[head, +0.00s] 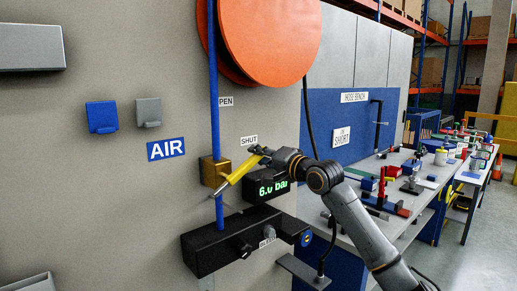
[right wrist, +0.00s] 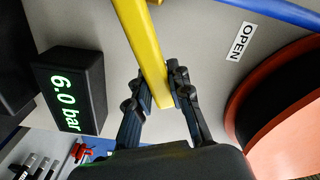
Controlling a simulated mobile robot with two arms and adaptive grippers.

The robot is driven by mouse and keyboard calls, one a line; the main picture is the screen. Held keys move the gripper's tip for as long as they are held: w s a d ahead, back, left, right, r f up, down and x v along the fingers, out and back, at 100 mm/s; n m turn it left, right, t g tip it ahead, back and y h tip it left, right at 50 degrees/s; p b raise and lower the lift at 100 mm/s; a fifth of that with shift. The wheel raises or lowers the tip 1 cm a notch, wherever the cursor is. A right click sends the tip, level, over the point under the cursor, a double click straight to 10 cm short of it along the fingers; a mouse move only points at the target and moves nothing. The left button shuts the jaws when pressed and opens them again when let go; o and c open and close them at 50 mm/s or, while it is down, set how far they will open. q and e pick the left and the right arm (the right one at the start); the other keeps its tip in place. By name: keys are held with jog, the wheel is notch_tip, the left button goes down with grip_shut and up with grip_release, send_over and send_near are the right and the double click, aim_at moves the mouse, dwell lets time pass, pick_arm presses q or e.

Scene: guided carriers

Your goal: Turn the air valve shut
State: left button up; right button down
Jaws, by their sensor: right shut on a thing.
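The air valve is a brass block (head: 212,172) on a vertical blue pipe, right of the blue AIR sign (head: 166,149). Its yellow lever (head: 240,171) slants up and to the right, its outer end just below the SHUT label (head: 249,141). My right gripper (head: 264,153) is at that outer end. In the right wrist view, my right gripper (right wrist: 157,88) has its dark fingers on both sides of the yellow lever (right wrist: 147,45), shut on it. The pressure display (head: 270,187) reads 6.0 bar. My left gripper is not in view.
A black block (head: 225,243) sits below the valve. An orange hose reel (head: 270,40) is above. The OPEN label (right wrist: 242,41) is partly covered by the blue pipe in the head view. A cluttered bench (head: 405,215) stands to the right.

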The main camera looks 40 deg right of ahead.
jog(key=shift+d+f+m+p, duration=0.1)
jog(key=shift+d+f+m, duration=0.1)
jog(key=shift+f+m, duration=0.7)
jog(key=shift+d+f+m+p, duration=0.1)
jog(key=shift+d+f+m, duration=0.15)
jog(key=shift+f+m, duration=0.6)
jog(key=shift+d+f+m+p, duration=0.1)
jog(key=shift+d+f+m, duration=0.1)
jog(key=shift+f+m, duration=0.7)
jog(key=shift+r+m, duration=0.1)
jog(key=shift+m, duration=0.15)
jog(key=c, duration=1.2)
grip_release()
jog(key=s+d, duration=0.1)
jog(key=s, duration=1.1)
jog(key=shift+w, duration=0.1)
